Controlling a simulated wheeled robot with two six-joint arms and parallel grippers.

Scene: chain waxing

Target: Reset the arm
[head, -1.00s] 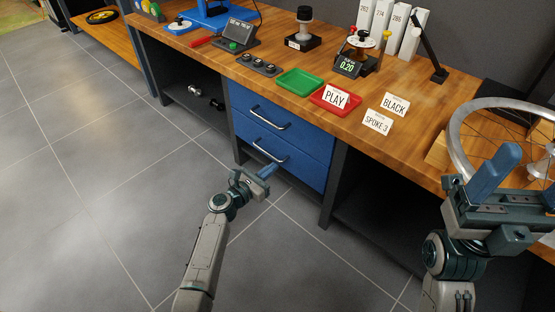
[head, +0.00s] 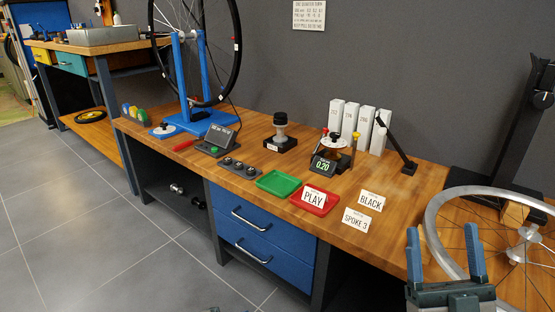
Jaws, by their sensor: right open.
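My right gripper (head: 444,240) is at the bottom right of the head view, in front of the bench. Its two blue fingers point up and stand wide apart, with nothing held between them. The silver wheel rim (head: 435,215) with spokes is behind and to the right of it, on wooden supports, and the fingers overlap part of it in the picture. I cannot tell whether they touch. My left gripper does not show.
The wooden bench (head: 310,225) bears a green tray (head: 279,183), a red tray (head: 328,208), cards reading PLAY, BLACK and SPOKE 3 (head: 356,221), and a gauge (head: 322,166). A blue stand (head: 196,122) holds a black-tyred wheel. The floor (head: 110,250) at left is clear.

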